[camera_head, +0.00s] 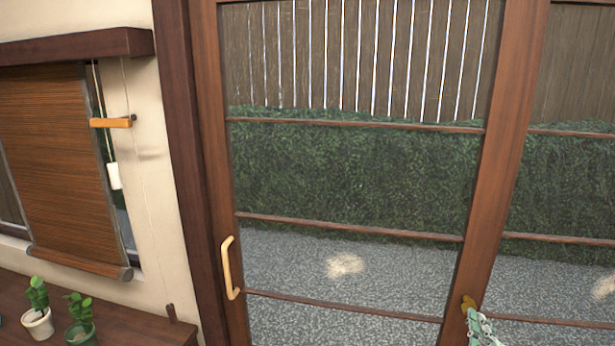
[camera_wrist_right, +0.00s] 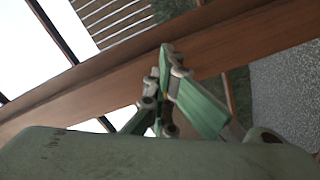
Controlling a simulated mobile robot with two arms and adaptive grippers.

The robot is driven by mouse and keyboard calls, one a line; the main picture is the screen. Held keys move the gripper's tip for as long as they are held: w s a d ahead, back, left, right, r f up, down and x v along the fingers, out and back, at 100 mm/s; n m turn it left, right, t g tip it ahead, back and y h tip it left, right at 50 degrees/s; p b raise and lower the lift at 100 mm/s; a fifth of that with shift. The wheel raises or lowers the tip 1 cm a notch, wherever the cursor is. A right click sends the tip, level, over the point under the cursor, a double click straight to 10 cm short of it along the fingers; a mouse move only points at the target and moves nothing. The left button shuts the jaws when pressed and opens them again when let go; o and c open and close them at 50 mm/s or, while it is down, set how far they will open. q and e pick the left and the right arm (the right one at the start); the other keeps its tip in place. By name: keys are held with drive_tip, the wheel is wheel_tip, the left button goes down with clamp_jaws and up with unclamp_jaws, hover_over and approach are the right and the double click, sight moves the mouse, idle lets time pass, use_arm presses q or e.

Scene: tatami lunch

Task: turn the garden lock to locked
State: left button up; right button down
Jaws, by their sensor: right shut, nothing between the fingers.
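The garden lock (camera_head: 468,302) is a small brass-coloured piece on the brown wooden stile between the two glass door panels, at the lower right of the head view. My right gripper (camera_head: 476,318) is just below it in the picture, its green fingers shut and empty. It covers part of the lock, so the lock's setting cannot be read. I cannot tell whether they touch. In the right wrist view, the closed fingers (camera_wrist_right: 166,75) point at the wooden stile (camera_wrist_right: 80,90), and the lock cannot be made out. My left gripper is not in view.
The glass door has a light wooden handle (camera_head: 229,268) at its left edge. Left of it are a wall, a window with a brown blind (camera_head: 62,160), and a wooden ledge (camera_head: 130,328) with potted plants (camera_head: 38,322). Gravel and a hedge lie beyond the glass.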

drive_tip(key=shift+w+a+f, duration=0.4)
drive_tip(key=shift+w+a, duration=0.05)
drive_tip(key=shift+a, duration=0.15)
drive_tip(key=shift+s+d+f, duration=0.1)
drive_tip(key=shift+s, duration=0.05)
drive_tip(key=shift+f, duration=0.15)
drive_tip(key=s+p, duration=0.2)
drive_tip(key=s, duration=0.4)
drive_tip(key=shift+a+f, duration=0.25)
drive_tip(key=shift+a, duration=0.2)
idle(0.3)
